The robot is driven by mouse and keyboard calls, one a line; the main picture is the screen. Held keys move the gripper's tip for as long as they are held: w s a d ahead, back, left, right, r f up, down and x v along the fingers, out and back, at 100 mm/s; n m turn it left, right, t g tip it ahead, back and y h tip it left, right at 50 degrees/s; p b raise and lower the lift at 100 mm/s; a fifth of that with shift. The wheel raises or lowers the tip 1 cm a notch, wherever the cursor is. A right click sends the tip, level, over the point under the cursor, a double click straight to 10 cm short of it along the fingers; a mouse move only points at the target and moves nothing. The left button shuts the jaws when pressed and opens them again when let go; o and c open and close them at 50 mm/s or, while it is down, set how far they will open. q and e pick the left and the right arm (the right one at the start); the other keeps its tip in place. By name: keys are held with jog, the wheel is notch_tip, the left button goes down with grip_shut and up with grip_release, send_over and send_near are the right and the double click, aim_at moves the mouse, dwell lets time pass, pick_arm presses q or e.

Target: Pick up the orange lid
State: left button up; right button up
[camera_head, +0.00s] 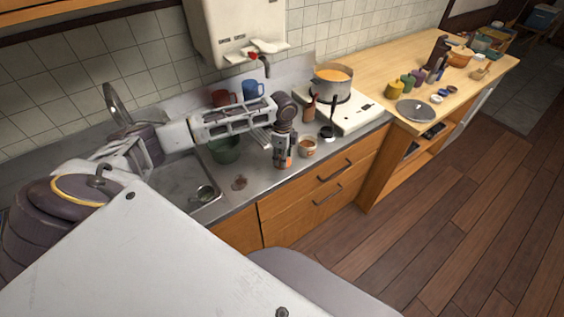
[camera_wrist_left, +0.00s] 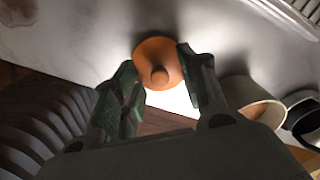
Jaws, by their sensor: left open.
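The orange lid (camera_wrist_left: 158,76) is round with a small knob, and in the left wrist view it lies on the pale counter between my left fingertips. My left gripper (camera_head: 283,158) is open and points down over the counter near its front edge. In the left wrist view, the left gripper's (camera_wrist_left: 157,56) fingers stand on either side of the lid. The right finger is close to its rim; I cannot tell whether it touches. In the head view the lid is mostly or wholly hidden by the gripper. My right gripper is not in view.
A pale cup (camera_head: 308,149) stands just right of the gripper; a black ladle (camera_head: 328,131) is beyond it. A green bowl (camera_head: 225,150) and the sink (camera_head: 172,184) lie left. A pot (camera_head: 332,84) sits on the stove behind. The counter's front edge is close.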

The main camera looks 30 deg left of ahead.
pick_arm(q)
jog(key=shift+c, duration=0.2)
grip_shut()
dwell(0.3)
notch_tip(320, 180, up, 10)
dwell(0.8)
dwell(0.7)
